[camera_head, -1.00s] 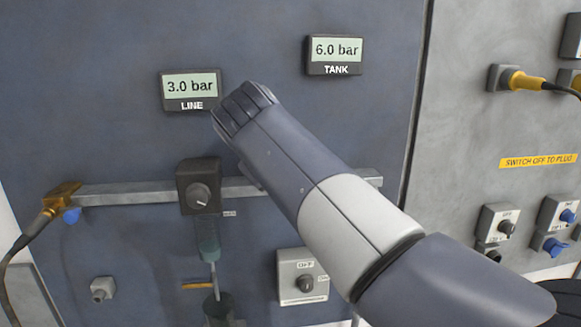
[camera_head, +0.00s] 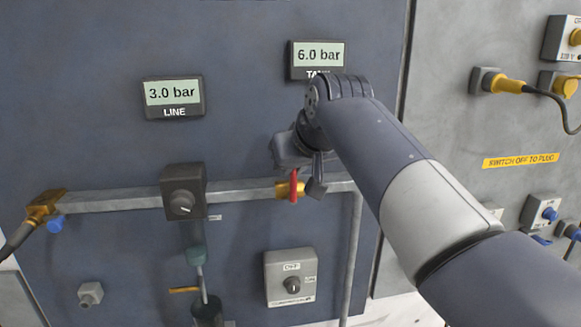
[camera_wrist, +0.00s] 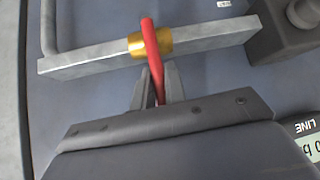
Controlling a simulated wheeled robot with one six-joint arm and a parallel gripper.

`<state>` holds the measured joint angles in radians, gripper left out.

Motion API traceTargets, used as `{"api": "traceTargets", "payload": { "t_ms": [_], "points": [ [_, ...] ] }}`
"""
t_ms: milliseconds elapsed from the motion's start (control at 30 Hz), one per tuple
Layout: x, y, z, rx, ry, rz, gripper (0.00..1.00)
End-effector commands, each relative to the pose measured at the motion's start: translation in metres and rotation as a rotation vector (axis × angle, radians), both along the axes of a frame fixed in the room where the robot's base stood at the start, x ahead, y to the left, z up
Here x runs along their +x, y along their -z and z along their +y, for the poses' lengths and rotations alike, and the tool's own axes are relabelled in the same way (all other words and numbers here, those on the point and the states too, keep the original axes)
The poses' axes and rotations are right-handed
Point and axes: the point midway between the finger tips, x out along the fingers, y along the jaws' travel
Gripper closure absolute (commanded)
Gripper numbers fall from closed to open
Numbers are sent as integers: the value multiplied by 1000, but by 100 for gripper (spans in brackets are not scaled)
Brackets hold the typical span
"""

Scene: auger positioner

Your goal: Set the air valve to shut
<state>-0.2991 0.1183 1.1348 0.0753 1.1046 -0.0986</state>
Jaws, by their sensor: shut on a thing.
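The air valve is a brass body (camera_wrist: 152,42) on the grey pipe with a red lever (camera_head: 293,186). In the wrist view the lever (camera_wrist: 153,55) runs across the pipe, roughly at right angles to it. My gripper (camera_head: 306,178) is at the lever, and in the wrist view its fingers (camera_wrist: 157,86) lie on either side of the red lever, shut on it. In the head view my gripper partly hides the valve. The line gauge (camera_head: 173,96) reads 3.0 bar and the tank gauge (camera_head: 318,60) reads 6.0 bar.
A regulator with a black knob (camera_head: 183,192) sits on the pipe (camera_head: 240,191) to the left. An on/off switch box (camera_head: 291,278) is below the valve. Yellow and blue plugs and sockets (camera_head: 487,81) are on the grey panel at right.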

Motion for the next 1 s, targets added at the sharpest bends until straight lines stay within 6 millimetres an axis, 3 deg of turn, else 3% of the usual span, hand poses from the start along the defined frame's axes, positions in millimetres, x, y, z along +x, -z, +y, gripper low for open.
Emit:
{"api": "traceTargets", "payload": {
  "t_ms": [467,500,733,1000],
  "points": [
    [0,2,-1,12,0,7,100],
    [0,2,-1,12,0,7,85],
    [0,1,-1,12,1,5,66],
    [-1,0,-1,12,0,4,66]
  ]
}}
